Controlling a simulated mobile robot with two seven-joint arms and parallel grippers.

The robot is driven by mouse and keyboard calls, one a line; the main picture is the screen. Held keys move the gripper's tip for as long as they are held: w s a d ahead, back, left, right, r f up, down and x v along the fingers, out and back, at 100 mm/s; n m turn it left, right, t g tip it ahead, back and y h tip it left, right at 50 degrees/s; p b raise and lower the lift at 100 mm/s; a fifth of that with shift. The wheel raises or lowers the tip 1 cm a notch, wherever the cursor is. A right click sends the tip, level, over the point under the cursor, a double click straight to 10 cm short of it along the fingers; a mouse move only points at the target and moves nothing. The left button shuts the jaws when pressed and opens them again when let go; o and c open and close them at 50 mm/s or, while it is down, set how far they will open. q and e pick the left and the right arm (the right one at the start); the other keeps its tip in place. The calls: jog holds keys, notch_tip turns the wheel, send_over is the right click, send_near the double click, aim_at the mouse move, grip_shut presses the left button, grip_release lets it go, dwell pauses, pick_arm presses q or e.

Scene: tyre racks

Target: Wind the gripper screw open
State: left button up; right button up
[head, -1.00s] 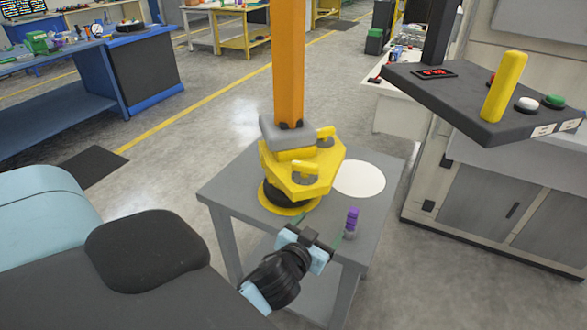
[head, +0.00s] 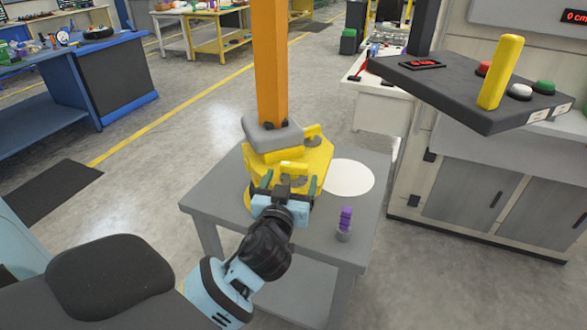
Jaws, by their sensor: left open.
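A yellow lifting gripper (head: 312,158) hangs under an orange column (head: 269,70) over the grey table. It has two yellow handles on top, one at the back right (head: 314,131) and one at the front (head: 293,167). Which part is its screw I cannot tell for sure. My left gripper (head: 285,183) is open at the front of the yellow lifting gripper, its two fingers on either side of the front handle. Whether they touch it is unclear. My wrist hides the lower front. My right gripper is not in view.
The grey table (head: 325,235) carries a white disc (head: 350,177) and a small purple piece on a grey base (head: 345,222), right of my left gripper. A dark control panel (head: 450,85) with buttons and a yellow post overhangs at right. A blue bench (head: 100,80) stands left.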

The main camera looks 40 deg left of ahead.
aim_at(296, 173)
pick_arm(q)
jog(key=shift+x, duration=2.3)
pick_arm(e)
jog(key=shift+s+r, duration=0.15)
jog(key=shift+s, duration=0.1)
pick_arm(q)
jog(key=c, duration=1)
jog(key=shift+d+f+n+g+y+b, duration=0.1)
jog(key=shift+f+n+g+y+b, duration=0.25)
jog(key=shift+n+y, duration=0.4)
jog(key=n+g+y+b, duration=0.3)
jog(key=y, duration=0.1)
jog(key=shift+g+y+b, duration=0.25)
jog(key=shift+g+b, duration=0.1)
jog(key=shift+b, duration=0.15)
jog(key=shift+r+n+g+y+b, duration=0.3)
jog(key=shift+n+g+y+b, duration=0.4)
jog(key=shift+n+g, duration=0.15)
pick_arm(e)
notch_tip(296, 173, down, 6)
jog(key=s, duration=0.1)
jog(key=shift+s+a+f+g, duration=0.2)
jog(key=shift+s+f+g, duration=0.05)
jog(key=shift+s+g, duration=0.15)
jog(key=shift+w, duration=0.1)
